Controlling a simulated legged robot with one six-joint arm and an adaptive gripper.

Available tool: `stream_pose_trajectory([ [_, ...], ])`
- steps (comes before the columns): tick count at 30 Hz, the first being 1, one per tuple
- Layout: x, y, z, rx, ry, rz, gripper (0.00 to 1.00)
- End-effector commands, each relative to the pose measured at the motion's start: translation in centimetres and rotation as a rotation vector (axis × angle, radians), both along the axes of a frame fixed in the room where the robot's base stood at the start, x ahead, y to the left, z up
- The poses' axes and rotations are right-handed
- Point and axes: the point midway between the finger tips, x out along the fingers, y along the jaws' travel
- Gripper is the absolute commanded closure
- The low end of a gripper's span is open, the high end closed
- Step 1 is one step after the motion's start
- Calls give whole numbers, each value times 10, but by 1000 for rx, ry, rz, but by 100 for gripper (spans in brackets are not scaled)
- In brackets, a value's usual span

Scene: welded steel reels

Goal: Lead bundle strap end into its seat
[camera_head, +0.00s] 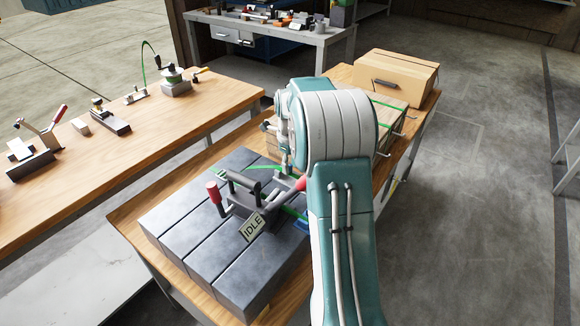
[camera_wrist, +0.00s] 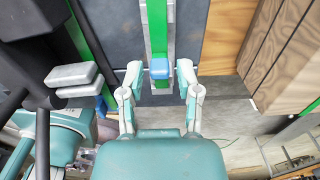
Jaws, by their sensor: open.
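In the wrist view a green strap (camera_wrist: 157,22) runs down a grey metal channel and ends near a blue piece (camera_wrist: 160,69). My gripper (camera_wrist: 159,72) is open, with one finger on each side of the blue piece; I see a gap at each side. In the head view a strapping tool (camera_head: 243,188) with a black handle and red-tipped levers stands on a dark grooved plate (camera_head: 185,225). An "IDLE" tag (camera_head: 252,227) hangs at its front. Green strap (camera_head: 295,214) shows beside the tool. My arm hides the gripper in the head view. I cannot make out the seat.
A timber bundle (camera_head: 393,120) with green straps lies behind my arm, with a brown box (camera_head: 397,77) beyond it. A wooden bench (camera_head: 130,125) at left carries clamps and small tools. A cluttered bench (camera_head: 265,32) stands at the back. The floor at right is clear.

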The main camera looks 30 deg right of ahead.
Motion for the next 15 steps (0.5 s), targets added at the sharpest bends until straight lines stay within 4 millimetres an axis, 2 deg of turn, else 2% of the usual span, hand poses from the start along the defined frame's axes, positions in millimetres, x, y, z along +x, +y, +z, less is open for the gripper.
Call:
stream_pose_trajectory([
  [15,0,0,10,0,0,0,56],
])
